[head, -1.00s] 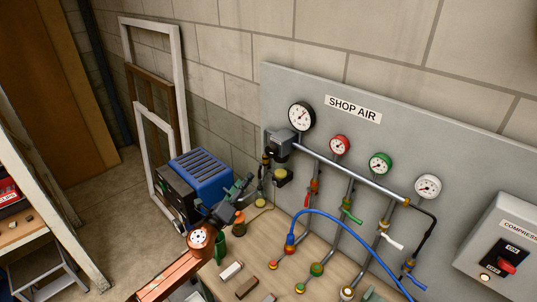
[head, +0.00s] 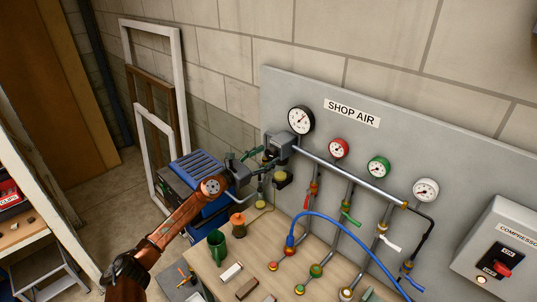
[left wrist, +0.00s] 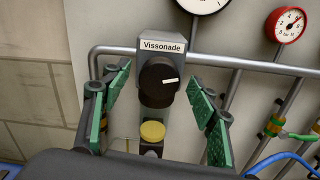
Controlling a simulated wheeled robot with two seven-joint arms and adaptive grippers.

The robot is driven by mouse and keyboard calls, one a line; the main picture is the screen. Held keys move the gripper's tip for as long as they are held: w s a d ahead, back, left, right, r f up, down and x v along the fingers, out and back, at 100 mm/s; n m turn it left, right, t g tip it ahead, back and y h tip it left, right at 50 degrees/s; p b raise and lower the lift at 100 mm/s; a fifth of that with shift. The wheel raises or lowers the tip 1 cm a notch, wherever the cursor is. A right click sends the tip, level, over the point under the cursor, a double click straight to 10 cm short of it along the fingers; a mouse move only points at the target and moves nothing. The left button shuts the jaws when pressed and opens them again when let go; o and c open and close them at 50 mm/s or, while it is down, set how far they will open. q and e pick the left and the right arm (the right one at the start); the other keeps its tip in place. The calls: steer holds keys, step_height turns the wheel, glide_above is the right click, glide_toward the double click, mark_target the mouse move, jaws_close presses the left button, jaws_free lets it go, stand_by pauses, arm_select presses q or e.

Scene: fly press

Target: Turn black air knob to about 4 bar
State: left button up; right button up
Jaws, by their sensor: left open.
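The black air knob (left wrist: 158,82) faces me on the grey regulator labelled Vissonade (left wrist: 164,46) in the left wrist view. Its white mark points right. In the head view the regulator (head: 281,141) is at the left end of the pipe, and the knob is hard to make out behind my gripper. My left gripper (head: 256,156) is in front of it. Its green-padded fingers (left wrist: 158,78) are open, one on each side of the knob, apart from it. The large white gauge (head: 301,120) is above the regulator; its reading is too small to tell. My right gripper is not in view.
Red (head: 338,148), green (head: 378,167) and white (head: 426,190) gauges hang along the pipe. A blue hose (head: 345,230) arches over the bench.

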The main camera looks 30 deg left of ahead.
arm_select(q)
steer(key=shift+w+d, duration=0.25)
steer(key=shift+w, duration=0.35)
steer(key=shift+c, duration=0.7)
steer(key=c, duration=1)
